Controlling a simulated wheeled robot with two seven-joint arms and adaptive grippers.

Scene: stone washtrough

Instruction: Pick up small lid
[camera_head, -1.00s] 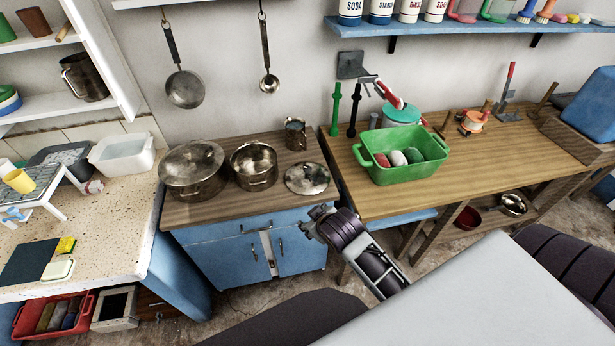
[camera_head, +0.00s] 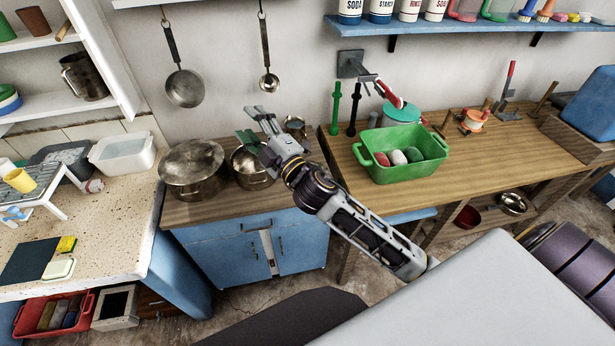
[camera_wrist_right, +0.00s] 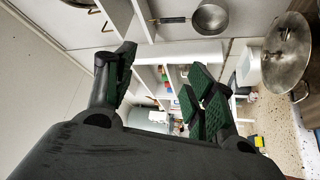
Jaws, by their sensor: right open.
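My right gripper (camera_head: 254,124) is open and empty in the head view, raised in front of the small pot (camera_head: 254,165) and pointing to the upper left. Its open fingers also show in the right wrist view (camera_wrist_right: 162,80), with nothing between them. The small lid, seen earlier on the wooden worktop (camera_head: 215,212) right of the small pot, is hidden behind my right gripper and wrist. The large pot (camera_head: 192,170) with its lid on stands at the left of that worktop and shows at the right of the wrist view (camera_wrist_right: 288,50). My left gripper is out of view.
A metal cup (camera_head: 294,127) stands at the back of the worktop. A pan (camera_head: 184,88) and a ladle (camera_head: 269,84) hang on the wall above. A green basin (camera_head: 403,172) sits on the table to the right. A white tub (camera_head: 122,155) is on the left counter.

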